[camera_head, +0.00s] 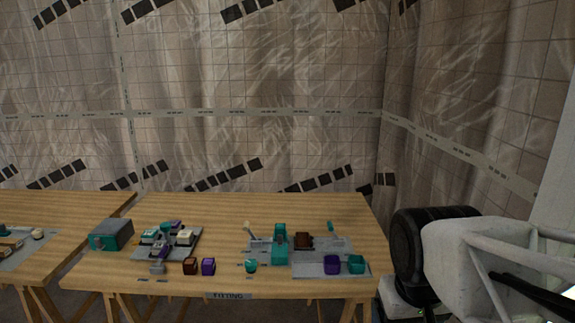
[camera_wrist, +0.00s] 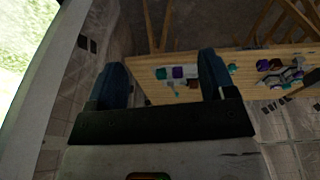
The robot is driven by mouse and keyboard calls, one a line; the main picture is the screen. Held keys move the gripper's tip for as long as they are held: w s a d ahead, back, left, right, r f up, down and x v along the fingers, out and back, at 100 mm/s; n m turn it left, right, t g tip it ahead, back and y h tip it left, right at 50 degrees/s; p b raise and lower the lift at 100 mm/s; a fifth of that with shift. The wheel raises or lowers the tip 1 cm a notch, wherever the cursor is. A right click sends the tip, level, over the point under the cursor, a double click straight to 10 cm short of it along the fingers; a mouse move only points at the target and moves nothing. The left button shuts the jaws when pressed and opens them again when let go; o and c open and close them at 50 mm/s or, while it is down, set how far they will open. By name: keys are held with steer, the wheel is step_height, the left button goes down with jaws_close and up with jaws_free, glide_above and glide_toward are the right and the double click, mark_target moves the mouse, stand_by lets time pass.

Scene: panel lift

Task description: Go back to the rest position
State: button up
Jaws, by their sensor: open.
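My gripper (camera_wrist: 160,88) shows in the wrist view with its two dark blue fingers spread apart and nothing between them. It is away from the table, which lies beyond the fingertips. In the head view, parts of my own arm fill the right side, and the gripper's fingers cannot be made out there. The wooden table (camera_head: 215,212) marked "FITTING" stands left of the arm.
On the table sit a grey panel (camera_head: 306,256) with teal and brown parts, a second grey panel (camera_head: 186,244) with several blocks, a teal-grey box (camera_head: 111,235), and loose brown (camera_head: 190,266) and purple (camera_head: 208,266) blocks. Another table (camera_head: 75,204) adjoins at left.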

steer(key=shift+s+f+m, duration=0.15)
steer(key=shift+s+f, duration=0.2)
steer(key=shift+s, duration=0.25)
steer(key=shift+s+f+m, duration=0.15)
steer(key=shift+s+f, duration=0.15)
steer(key=shift+s, duration=0.3)
